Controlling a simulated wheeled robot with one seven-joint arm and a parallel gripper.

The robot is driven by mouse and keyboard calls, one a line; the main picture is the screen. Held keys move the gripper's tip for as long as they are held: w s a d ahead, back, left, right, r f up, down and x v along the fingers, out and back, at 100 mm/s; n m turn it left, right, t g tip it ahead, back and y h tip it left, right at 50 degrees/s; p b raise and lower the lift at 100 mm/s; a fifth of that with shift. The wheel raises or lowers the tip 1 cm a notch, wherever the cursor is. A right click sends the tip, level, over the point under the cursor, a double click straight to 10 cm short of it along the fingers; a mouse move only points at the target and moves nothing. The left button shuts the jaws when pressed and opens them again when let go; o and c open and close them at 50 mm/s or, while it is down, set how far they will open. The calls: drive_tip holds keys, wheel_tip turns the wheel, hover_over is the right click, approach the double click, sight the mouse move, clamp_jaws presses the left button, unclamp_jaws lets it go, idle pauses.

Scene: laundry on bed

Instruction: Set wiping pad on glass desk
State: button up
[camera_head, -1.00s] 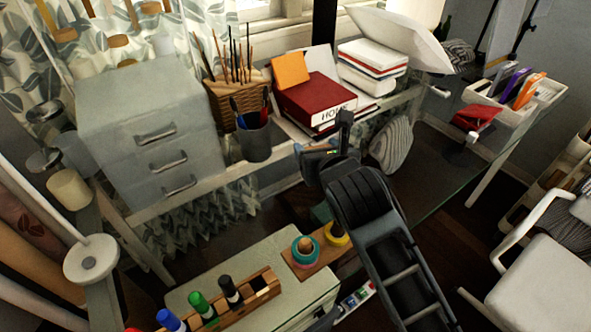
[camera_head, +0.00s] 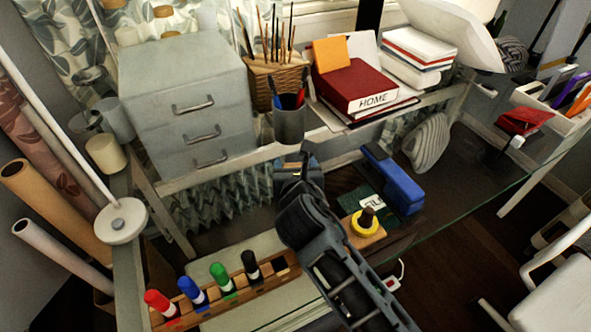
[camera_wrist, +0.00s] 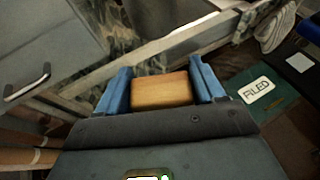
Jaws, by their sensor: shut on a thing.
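The wiping pad (camera_wrist: 161,90) shows in the wrist view as a light wooden block between the two blue fingers of my gripper (camera_wrist: 161,84). My gripper is shut on it. In the head view my gripper (camera_head: 291,172) is over the glass desk (camera_head: 455,185), below the pen cup, and the pad is hard to make out there. I cannot tell how high the pad is above the glass.
A grey drawer unit (camera_head: 185,95) and a pen cup (camera_head: 289,124) stand behind. A blue stapler-like object (camera_head: 398,184) and a green FILED card (camera_wrist: 268,95) lie to the right. A marker rack (camera_head: 275,268) is in front. Glass farther right looks clear.

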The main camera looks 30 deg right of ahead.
drive_tip(key=shift+f, duration=0.6)
drive_tip(key=shift+f, duration=0.1)
drive_tip(key=o, duration=1)
drive_tip(key=shift+o, duration=0.2)
drive_tip(key=v, duration=1.2)
drive_tip(key=shift+a, duration=0.1)
